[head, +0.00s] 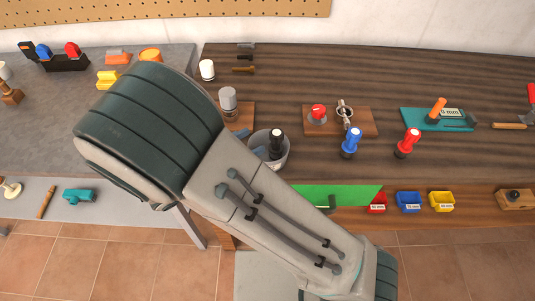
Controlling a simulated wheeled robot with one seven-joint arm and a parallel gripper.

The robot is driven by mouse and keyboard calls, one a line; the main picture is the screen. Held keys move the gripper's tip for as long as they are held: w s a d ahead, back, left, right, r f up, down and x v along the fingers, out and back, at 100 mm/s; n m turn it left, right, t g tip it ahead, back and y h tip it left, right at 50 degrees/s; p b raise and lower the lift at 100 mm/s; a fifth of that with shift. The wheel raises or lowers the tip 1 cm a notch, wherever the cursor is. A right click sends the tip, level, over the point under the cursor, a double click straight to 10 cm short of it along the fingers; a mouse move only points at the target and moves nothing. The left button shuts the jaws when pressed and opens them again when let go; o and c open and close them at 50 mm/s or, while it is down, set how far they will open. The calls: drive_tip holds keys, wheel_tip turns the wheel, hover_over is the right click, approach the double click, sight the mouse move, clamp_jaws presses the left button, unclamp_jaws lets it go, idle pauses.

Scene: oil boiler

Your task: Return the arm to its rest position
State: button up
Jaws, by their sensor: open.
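My arm (265,215) runs from the lower right up to a large dark ribbed joint (150,125) at the left of centre. It covers part of the grey worktop and the near edge of the wooden bench. A link below the joint is partly hidden behind it. My gripper does not show in this view, so its place and what is between its fingers cannot be seen.
Small bins, including a yellow one (441,201), line the front. The bench's back right is clear.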

drive_tip(key=shift+v, duration=1.6)
drive_tip(key=s+d+r+m+g+y, duration=0.2)
drive_tip(key=d+m+y, duration=0.3)
drive_tip(key=d+m, duration=0.2)
drive_tip(key=s+d+r+m+g+y, duration=0.2)
drive_tip(key=d+m+y, duration=0.3)
drive_tip(key=d+m, duration=0.2)
drive_tip(key=s+d+r+m+g+y, duration=0.2)
drive_tip(key=d+m+y, duration=0.3)
drive_tip(key=m, duration=0.5)
drive_tip(key=d+r, duration=0.1)
drive_tip(key=d, duration=0.1)
drive_tip(key=shift+d+m+g, duration=0.4)
